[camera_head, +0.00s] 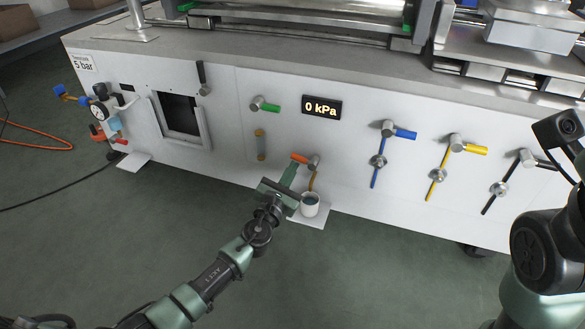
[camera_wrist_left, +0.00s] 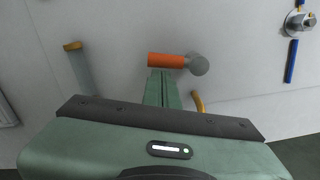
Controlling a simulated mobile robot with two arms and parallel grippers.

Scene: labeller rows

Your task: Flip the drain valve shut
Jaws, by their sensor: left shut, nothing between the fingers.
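The drain valve has an orange handle (camera_head: 299,158) on a round grey hub (camera_head: 314,161), low on the white panel. The handle points left from the hub, roughly level. A brown tube runs down from the valve to a white cup (camera_head: 310,205). My left gripper (camera_head: 290,174) is shut and empty, its fingertips just below the orange handle. In the left wrist view, the green fingers (camera_wrist_left: 161,88) are together, with their tips at the lower edge of the orange handle (camera_wrist_left: 166,60). I cannot tell whether they touch it.
A display (camera_head: 321,107) reads 0 kPa above the valve. A green-handled valve (camera_head: 265,104) sits up to the left. Blue (camera_head: 404,133), yellow (camera_head: 475,150) and black (camera_head: 544,165) valves line the panel to the right. The floor in front is open.

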